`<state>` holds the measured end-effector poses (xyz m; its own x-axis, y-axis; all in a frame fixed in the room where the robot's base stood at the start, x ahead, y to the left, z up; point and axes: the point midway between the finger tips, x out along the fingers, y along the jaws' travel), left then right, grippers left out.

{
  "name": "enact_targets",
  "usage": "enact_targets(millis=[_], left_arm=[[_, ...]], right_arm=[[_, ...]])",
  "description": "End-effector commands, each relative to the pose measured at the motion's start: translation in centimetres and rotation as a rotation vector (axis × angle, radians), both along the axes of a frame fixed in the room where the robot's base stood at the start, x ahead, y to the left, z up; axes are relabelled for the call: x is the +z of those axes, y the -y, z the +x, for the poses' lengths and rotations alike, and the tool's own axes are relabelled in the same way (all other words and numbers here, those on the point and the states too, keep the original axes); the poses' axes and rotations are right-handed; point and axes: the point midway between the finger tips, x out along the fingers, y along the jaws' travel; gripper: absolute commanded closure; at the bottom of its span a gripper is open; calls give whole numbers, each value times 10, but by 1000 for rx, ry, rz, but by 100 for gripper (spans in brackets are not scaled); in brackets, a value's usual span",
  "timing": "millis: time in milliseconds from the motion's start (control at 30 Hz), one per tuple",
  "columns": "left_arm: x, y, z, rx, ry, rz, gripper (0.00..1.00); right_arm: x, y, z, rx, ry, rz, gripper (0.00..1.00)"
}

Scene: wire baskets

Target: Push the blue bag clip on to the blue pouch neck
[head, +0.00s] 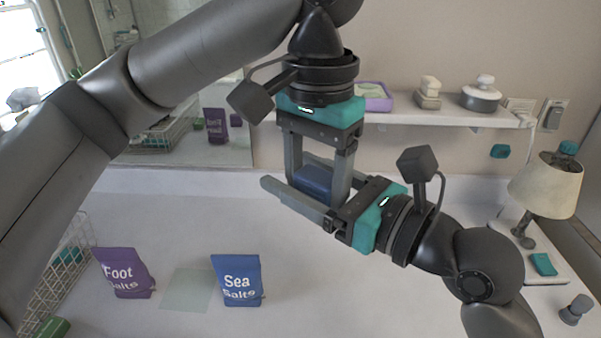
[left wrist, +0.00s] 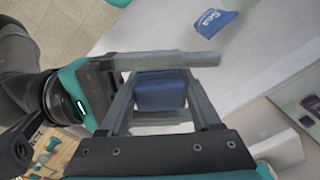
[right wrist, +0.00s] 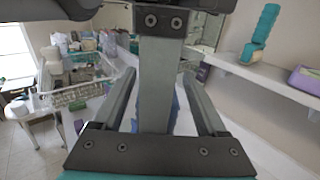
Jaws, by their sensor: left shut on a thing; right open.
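The blue bag clip (head: 316,180) is a dark blue block between the fingers of my left gripper (head: 318,192), which points down and is shut on it, high above the counter. The clip also shows in the left wrist view (left wrist: 160,92). My right gripper (head: 286,174) comes in from the right, open, with its fingers on either side of the clip; I cannot tell whether they touch it. In the right wrist view a left finger hides most of the clip (right wrist: 180,112). The blue pouch (head: 237,281), marked "Sea Salts", stands upright below and to the left; it also shows in the left wrist view (left wrist: 213,22).
A wire basket (head: 62,265) is at far left. A shelf (head: 440,118), lamp (head: 545,190) and grey bottle (head: 575,309) are right. The front middle counter is clear.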

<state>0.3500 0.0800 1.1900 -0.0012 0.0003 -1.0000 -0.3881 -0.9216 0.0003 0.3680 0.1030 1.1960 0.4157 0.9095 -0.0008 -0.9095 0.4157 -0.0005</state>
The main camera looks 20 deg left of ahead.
Motion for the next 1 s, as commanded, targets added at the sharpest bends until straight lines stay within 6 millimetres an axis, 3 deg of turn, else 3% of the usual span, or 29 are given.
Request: enact_targets(millis=[267,900,1000], left_arm=[[0,0,0,0,0,0,88],[0,0,-1,-1,-2,2,88],[0,0,-1,-1,-3,2,88]], right_arm=[[0,-1,0,0,0,0,26],[0,1,2,-5,1,0,98],[0,1,3,-7,2,-1,100]])
